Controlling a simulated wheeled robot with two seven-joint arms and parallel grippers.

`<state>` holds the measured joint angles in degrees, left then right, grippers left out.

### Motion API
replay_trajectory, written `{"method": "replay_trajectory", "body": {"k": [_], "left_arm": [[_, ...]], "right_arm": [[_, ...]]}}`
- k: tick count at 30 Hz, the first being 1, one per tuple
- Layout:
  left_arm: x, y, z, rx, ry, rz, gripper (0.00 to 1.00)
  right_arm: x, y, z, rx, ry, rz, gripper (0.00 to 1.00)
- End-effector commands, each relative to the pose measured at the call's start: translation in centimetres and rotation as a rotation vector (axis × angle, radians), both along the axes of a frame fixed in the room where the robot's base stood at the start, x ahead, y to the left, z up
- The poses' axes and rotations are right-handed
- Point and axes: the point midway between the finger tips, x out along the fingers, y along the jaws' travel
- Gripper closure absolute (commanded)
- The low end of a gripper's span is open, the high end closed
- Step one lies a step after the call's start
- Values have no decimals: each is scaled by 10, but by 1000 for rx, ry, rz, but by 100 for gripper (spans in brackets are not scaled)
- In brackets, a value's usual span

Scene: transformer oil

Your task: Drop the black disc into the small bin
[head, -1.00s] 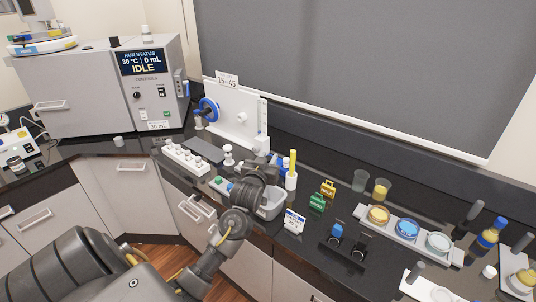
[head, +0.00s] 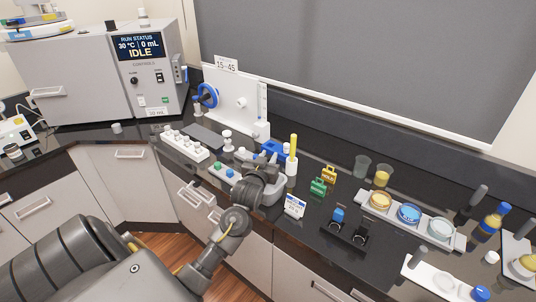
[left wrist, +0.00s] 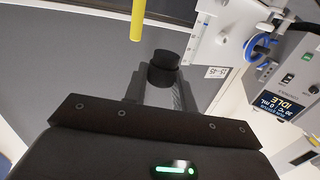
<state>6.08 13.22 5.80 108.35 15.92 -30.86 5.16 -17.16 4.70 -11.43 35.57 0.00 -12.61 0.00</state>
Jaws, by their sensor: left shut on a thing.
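The black disc (left wrist: 165,66) sits between the fingertips of my left gripper (left wrist: 160,80) in the left wrist view, and the gripper is shut on it. In the head view my left gripper (head: 262,168) is over the bench beside the small grey bin (head: 274,194). My own wrist hides part of the bin, and the disc cannot be made out there. The bin does not show in the left wrist view. My right gripper is not in view.
A yellow-topped white cylinder (head: 293,160) stands close behind the bin. A blue holder (head: 272,147), a white sign (head: 294,206) and a white rack (head: 185,145) are nearby. Dishes on a tray (head: 441,243) stand to the right.

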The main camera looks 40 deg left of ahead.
Motion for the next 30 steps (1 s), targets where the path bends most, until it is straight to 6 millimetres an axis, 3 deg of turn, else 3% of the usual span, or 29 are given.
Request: {"method": "replay_trajectory", "body": {"k": [3, 12, 30], "left_arm": [[0, 0, -20, 0, 0, 0, 95], [0, 0, -49, -1, 0, 0, 95], [0, 0, -58, 0, 0, 0, 95]], "right_arm": [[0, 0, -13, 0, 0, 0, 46], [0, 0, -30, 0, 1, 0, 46], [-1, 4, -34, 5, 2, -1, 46]]}}
